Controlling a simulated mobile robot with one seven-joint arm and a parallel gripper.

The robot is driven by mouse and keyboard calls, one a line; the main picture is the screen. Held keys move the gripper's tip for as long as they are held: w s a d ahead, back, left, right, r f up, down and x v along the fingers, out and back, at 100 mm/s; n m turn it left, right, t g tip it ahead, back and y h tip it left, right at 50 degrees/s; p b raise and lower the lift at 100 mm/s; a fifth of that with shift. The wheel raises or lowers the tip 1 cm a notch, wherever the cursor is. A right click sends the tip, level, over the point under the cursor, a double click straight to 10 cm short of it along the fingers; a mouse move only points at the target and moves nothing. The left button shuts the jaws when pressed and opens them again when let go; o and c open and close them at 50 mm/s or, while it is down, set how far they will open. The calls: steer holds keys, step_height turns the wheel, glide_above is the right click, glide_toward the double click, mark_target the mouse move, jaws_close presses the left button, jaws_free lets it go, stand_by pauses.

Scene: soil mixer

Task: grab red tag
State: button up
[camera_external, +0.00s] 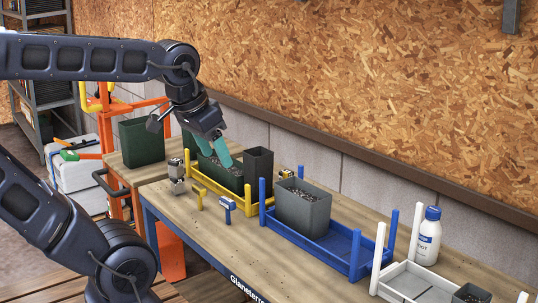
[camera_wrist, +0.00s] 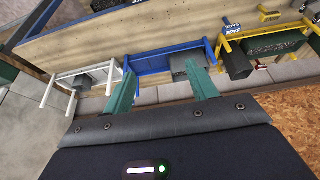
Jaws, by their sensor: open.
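I cannot make out a red tag for certain in either view. A small reddish spot shows beside the yellow rack in the wrist view (camera_wrist: 262,66), too small to identify. My gripper (camera_external: 216,160) is open, its two teal fingers apart above the yellow rack (camera_external: 217,188) and its dark green planter. In the wrist view my gripper (camera_wrist: 160,70) has nothing between its fingers. A blue tag-like piece (camera_external: 227,207) and a yellow one (camera_external: 199,196) stand at the table's front edge, below my gripper.
A black pot (camera_external: 258,168) stands right of my fingers. The blue rack (camera_external: 335,246) holds a grey soil-filled pot (camera_external: 302,207). A white rack (camera_external: 415,284) and white bottle (camera_external: 428,237) are further right. A green bin (camera_external: 141,142) stands behind left. Bare wood lies along the table front.

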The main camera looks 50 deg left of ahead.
steer(key=o, duration=0.4)
steer(key=shift+o, duration=0.2)
steer(key=w+a+r, duration=0.2)
steer(key=w+a, duration=0.1)
steer(key=w, duration=0.6)
steer(key=w+a+r, duration=0.1)
steer(key=w+a, duration=0.3)
steer(key=w, duration=0.4)
steer(key=w+a+f+m, duration=0.1)
steer(key=w+a+f, duration=0.2)
steer(key=w+a, duration=0.85)
steer(key=w+a+f, duration=0.5)
steer(key=a+f, duration=0.2)
steer(key=a, duration=0.3)
steer(key=w+a+f, duration=0.5)
steer(key=a+f, duration=0.2)
steer(key=a, duration=0.3)
steer(key=w+a+f, duration=0.5)
steer(key=a+f, duration=0.2)
steer(key=a, duration=0.3)
steer(key=shift+s+d+x, duration=0.1)
steer(key=shift+d+x, duration=0.05)
steer(key=shift+x, duration=1.45)
steer(key=shift+s+d+x, duration=0.1)
steer(key=shift+d+x, duration=0.1)
steer(key=shift+x, duration=1.4)
steer(key=shift+s+d+x, duration=0.1)
steer(key=shift+d+x, duration=0.05)
steer(key=shift+x, duration=1.5)
